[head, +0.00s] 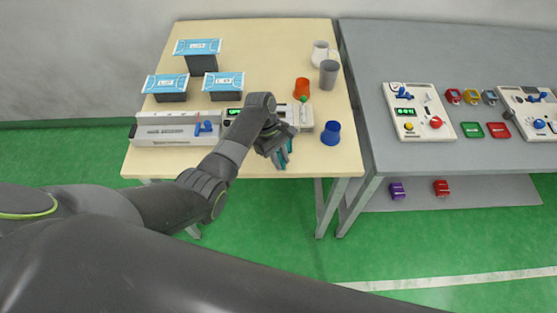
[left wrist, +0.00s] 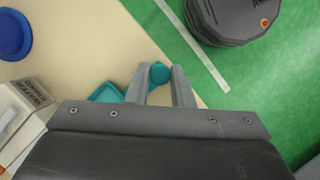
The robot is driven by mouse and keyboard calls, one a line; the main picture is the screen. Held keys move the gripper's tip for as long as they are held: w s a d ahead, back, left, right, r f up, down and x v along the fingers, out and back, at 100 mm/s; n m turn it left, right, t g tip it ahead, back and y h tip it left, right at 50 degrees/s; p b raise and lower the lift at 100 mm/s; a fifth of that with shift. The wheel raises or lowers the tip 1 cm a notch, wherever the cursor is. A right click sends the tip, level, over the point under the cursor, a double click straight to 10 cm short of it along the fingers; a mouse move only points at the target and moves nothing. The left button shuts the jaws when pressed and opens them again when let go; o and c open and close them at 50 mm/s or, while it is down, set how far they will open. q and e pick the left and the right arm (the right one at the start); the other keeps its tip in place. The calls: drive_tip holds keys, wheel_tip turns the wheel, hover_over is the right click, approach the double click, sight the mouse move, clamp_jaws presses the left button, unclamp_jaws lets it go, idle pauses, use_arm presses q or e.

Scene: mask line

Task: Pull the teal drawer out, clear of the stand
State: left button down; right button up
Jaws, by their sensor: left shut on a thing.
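In the head view only slivers of teal show at the fingers. I cannot tell how far the drawer is out of its stand. My right gripper is not in view.
Blue-and-white boxes (head: 197,47) sit on dark stands at the back left. A grey table (head: 450,55) with panels adjoins at right. Green floor is free in front.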

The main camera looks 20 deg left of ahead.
use_arm(q)
drive_tip(key=shift+w, duration=0.1)
drive_tip(key=c, duration=1.6)
unclamp_jaws()
drive_tip(key=shift+o, duration=0.2)
drive_tip(key=shift+r, duration=0.1)
drive_tip(key=shift+w+a+r, duration=0.1)
drive_tip(key=shift+a+r, duration=0.1)
drive_tip(key=shift+r, duration=0.1)
drive_tip(key=p+v, duration=0.2)
drive_tip(key=v, duration=1.4)
drive_tip(key=shift+a+r, duration=0.15)
drive_tip(key=shift+r, duration=0.1)
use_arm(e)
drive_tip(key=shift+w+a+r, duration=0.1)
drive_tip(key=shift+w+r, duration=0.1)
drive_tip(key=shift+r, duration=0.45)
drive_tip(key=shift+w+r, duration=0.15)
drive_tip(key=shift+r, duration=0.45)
